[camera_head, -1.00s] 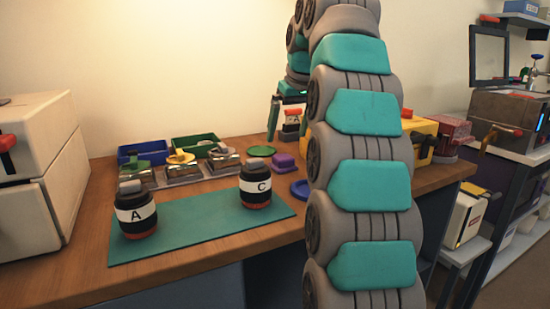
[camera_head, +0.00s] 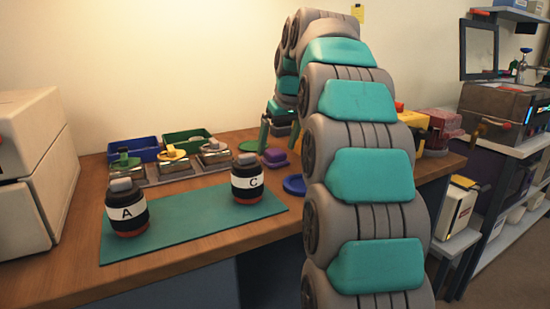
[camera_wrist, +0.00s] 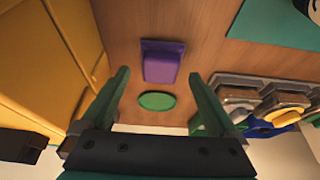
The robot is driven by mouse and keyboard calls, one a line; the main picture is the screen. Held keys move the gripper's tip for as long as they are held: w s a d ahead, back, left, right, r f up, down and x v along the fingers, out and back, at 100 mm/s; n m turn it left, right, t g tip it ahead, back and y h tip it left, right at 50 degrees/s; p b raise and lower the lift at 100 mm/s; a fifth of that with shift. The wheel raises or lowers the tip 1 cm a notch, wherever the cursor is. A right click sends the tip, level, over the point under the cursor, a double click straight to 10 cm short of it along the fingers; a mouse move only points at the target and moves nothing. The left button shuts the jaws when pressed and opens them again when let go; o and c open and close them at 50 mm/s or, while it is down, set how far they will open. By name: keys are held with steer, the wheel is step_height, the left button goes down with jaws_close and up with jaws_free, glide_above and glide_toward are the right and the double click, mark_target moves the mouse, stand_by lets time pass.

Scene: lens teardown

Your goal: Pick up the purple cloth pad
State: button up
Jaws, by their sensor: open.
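The purple cloth pad (camera_head: 274,156) lies on the wooden bench, right of the jar marked C (camera_head: 247,180). In the wrist view, the pad (camera_wrist: 162,62) lies flat, roughly centred between the fingertips' lines and in front of them. My gripper (camera_head: 278,144) is open and empty above the bench by the pad. In the wrist view its two green fingers (camera_wrist: 157,76) stand apart on either side, with a green disc (camera_wrist: 157,101) showing between them. I see no contact with the pad; the exact height is hard to tell.
A teal mat (camera_head: 190,222) bears the jars A (camera_head: 127,210) and C. A blue round dish (camera_head: 294,185) is close to the pad. Blue (camera_head: 137,149) and green (camera_head: 187,140) bins stand behind a tray (camera_wrist: 272,85) of metal parts. A yellow case (camera_wrist: 45,65) is left in the wrist view.

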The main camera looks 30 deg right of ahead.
steer(key=shift+x, duration=1)
jaws_close()
steer(key=shift+r, duration=0.15)
steer(key=shift+r, duration=1.65)
steer(key=s+a+b, duration=0.1)
steer(key=s, duration=0.4)
steer(key=s+a+r, duration=0.1)
steer(key=s, duration=0.4)
steer(key=s+a+b, duration=0.1)
steer(key=s+a, duration=0.1)
steer(key=s, duration=0.3)
steer(key=shift+s+r+b, duration=0.2)
steer(key=shift+s+b, duration=0.1)
steer(key=shift+b, duration=0.05)
